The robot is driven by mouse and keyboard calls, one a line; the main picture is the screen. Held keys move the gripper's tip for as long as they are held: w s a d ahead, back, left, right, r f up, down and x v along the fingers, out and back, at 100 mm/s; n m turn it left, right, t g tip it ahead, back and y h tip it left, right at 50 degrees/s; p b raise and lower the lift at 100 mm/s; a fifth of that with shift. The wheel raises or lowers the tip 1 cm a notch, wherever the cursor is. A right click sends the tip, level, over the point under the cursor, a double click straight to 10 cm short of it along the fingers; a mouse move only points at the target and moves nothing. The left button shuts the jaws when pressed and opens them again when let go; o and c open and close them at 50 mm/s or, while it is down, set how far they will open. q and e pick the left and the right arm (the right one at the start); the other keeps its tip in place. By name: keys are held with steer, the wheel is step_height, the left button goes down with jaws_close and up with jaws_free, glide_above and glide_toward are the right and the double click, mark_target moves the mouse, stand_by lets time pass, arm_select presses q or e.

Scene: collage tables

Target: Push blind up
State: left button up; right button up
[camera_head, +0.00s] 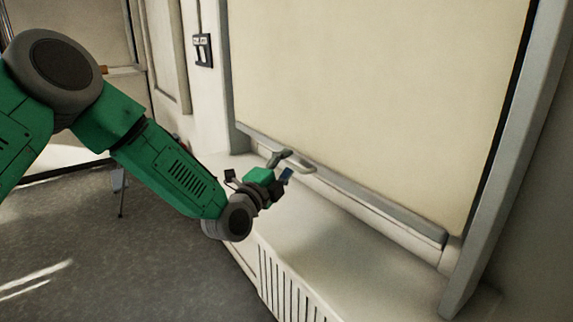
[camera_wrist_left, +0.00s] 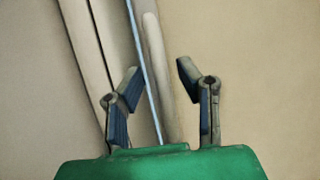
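The blind (camera_head: 370,85) is a large cream sheet, lowered over the window, with a grey bottom bar (camera_head: 385,212). A pale handle (camera_head: 302,165) sticks out from the left part of that bar. My left gripper (camera_head: 284,170) is at the handle and hides part of it. In the left wrist view, my left gripper (camera_wrist_left: 160,85) has its two dark fingers wide apart. A long pale rounded piece, seemingly the handle (camera_wrist_left: 157,65), lies between them, with visible space to the right finger. I cannot tell whether anything touches. My right gripper is not in view.
A white ledge (camera_head: 315,235) with a slatted front lies below the blind. A grey frame post (camera_head: 510,150) stands at the right. A switch (camera_head: 203,50) is on the wall at the left. The grey floor (camera_head: 130,265) is open at the lower left.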

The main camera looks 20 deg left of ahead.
arm_select(q)
jaws_close()
steer(key=shift+d, duration=0.1)
